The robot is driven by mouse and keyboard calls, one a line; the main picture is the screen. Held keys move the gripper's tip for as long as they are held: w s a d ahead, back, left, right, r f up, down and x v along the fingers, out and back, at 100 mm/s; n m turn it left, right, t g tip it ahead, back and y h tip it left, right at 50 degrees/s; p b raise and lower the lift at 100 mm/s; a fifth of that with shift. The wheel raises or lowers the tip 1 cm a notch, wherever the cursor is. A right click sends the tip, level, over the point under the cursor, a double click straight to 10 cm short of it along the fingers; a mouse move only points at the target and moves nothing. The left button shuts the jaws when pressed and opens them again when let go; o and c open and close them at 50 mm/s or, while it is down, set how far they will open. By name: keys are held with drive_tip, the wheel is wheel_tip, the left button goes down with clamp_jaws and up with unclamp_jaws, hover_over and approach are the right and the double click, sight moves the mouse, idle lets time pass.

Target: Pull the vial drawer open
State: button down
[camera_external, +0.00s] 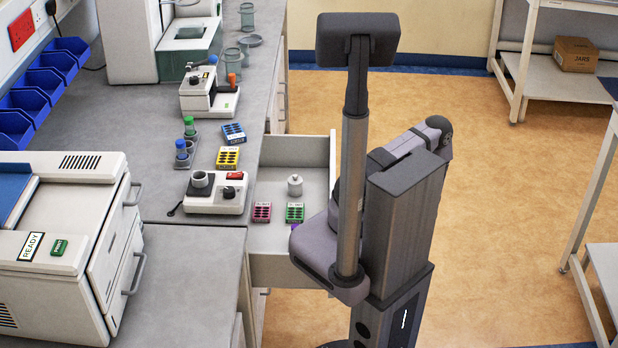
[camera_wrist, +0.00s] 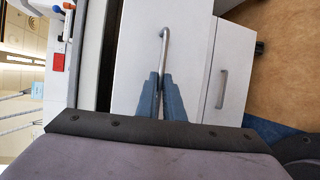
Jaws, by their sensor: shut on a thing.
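The vial drawer (camera_external: 280,268) stands out from the bench in the external view, so its inside shows. It holds a magenta vial box (camera_external: 261,212), a green vial box (camera_external: 294,213) and a small lidded pot (camera_external: 295,186). In the wrist view the pale drawer front (camera_wrist: 132,62) carries a metal bar handle (camera_wrist: 164,45). My gripper (camera_wrist: 161,80) is shut on this handle, with a blue-grey finger on each side of it. In the external view my own body hides the gripper and the handle.
A second pale front with a handle (camera_wrist: 221,90) lies beside the drawer in the wrist view. The bench top (camera_external: 190,250) holds a balance-like device (camera_external: 216,195), a yellow box (camera_external: 228,157) and a blue box (camera_external: 234,133). The floor (camera_external: 500,220) on the right is clear.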

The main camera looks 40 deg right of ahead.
drive_tip(key=s+d, duration=0.4)
drive_tip(key=shift+s+d+b, duration=0.25)
drive_tip(key=shift+b, duration=0.05)
drive_tip(key=c, duration=1.9)
unclamp_jaws()
drive_tip(key=b+v, duration=0.1)
drive_tip(key=v, duration=0.6)
drive_tip(key=shift+s, duration=0.15)
drive_tip(key=shift+r, duration=0.1)
